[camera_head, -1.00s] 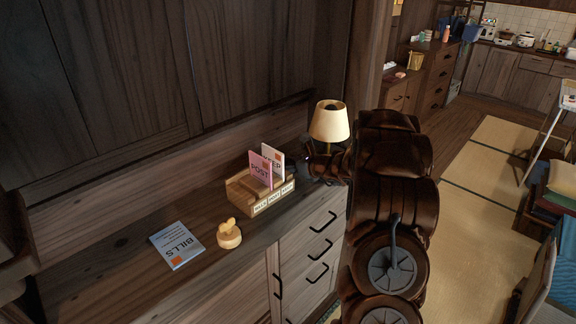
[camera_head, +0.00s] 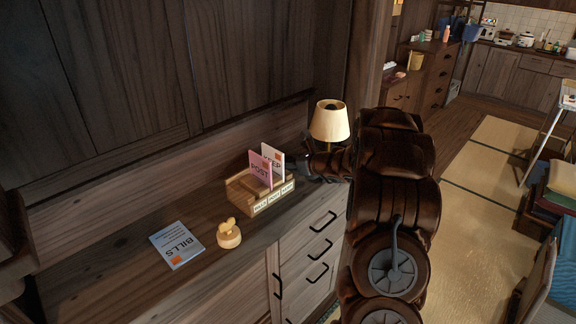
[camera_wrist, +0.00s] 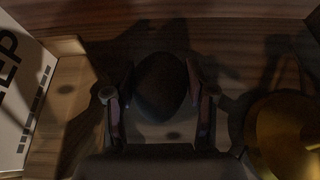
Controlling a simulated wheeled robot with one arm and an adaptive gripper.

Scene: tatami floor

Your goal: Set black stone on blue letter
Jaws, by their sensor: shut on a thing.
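The blue letter (camera_head: 177,244), marked BILLS, lies flat at the left on the wooden cabinet top. My gripper (camera_head: 305,167) is low over the top's right part, between the letter holder and the lamp. In the wrist view, my gripper (camera_wrist: 160,100) is shut on the dark, rounded black stone (camera_wrist: 160,85), one finger on each side. The stone is hard to make out in the head view. It is well to the right of the blue letter.
A wooden letter holder (camera_head: 243,203) with a pink POST letter (camera_head: 259,171) and a white KEEP letter (camera_head: 276,160) stands between stone and blue letter. The lamp (camera_head: 329,121) stands close to my gripper.

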